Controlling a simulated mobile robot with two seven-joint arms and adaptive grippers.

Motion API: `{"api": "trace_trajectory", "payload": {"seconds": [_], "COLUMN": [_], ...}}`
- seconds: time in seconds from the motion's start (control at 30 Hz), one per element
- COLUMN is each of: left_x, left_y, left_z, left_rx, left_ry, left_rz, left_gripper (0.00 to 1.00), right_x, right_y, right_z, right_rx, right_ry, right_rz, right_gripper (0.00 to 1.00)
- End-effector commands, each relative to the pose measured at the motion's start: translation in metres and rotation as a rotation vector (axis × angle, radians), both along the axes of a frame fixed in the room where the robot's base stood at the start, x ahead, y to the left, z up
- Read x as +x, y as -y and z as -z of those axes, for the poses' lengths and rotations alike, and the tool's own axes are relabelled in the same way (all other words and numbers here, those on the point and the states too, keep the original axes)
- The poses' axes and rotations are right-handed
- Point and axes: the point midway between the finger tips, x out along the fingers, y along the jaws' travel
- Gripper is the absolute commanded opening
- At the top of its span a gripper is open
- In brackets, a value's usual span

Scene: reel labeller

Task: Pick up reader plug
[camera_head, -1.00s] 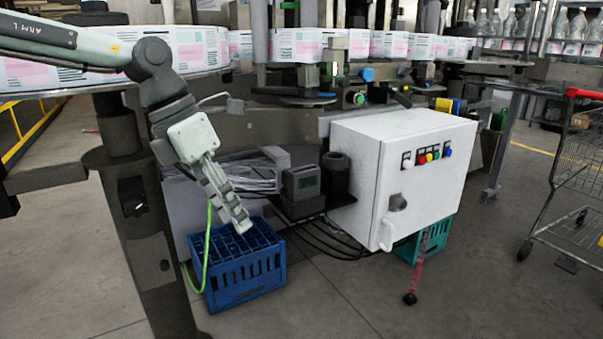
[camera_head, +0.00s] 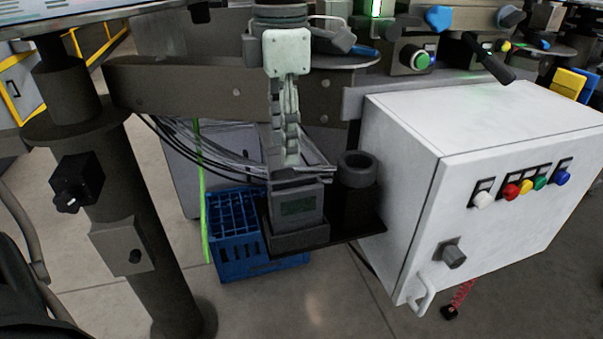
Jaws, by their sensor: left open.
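My left gripper (camera_head: 290,160) hangs down from the top centre, just above and behind the small dark box with a screen (camera_head: 297,212). Its fingers are seen nearly edge-on, with nothing visible between them. The box stands on a black shelf beside a dark round holder (camera_head: 357,172). Grey cables (camera_head: 235,160) run behind the gripper to the box. A black end piece (camera_head: 449,312) hangs on a red coiled cord under the white cabinet. I cannot tell which part is the reader plug; it may be hidden by the gripper or box. My right gripper is out of view.
The white cabinet (camera_head: 400,150) with coloured buttons fills the right. A blue crate (camera_head: 235,262) stands on the floor below the shelf, with a green cable (camera_head: 203,200) beside it. A thick dark post (camera_head: 150,220) stands at left. A metal beam (camera_head: 190,88) crosses behind the gripper.

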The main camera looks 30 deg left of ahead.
Motion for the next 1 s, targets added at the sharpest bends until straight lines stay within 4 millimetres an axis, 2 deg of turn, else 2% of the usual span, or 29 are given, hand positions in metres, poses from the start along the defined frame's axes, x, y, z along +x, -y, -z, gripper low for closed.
{"api": "trace_trajectory", "payload": {"seconds": [0.27,0.53,0.67,0.87,1.0], "left_x": [-0.001,-0.002,-0.001,-0.001,-0.001], "left_y": [0.0,0.0,0.0,0.0,0.0], "left_z": [0.03,0.069,0.076,0.076,0.076], "left_rx": [0.001,0.0,0.001,-0.001,-0.001], "left_ry": [-0.004,-0.006,-0.002,-0.001,-0.001], "left_rz": [0.0,0.0,0.0,0.0,0.0], "left_gripper": [0.41,0.41,0.41,0.41,0.24], "right_x": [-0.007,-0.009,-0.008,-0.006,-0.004], "right_y": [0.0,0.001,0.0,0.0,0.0], "right_z": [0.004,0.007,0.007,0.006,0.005], "right_rx": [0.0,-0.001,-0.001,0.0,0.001], "right_ry": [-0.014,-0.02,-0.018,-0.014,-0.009], "right_rz": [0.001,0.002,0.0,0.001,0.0], "right_gripper": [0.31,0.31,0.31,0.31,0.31]}}
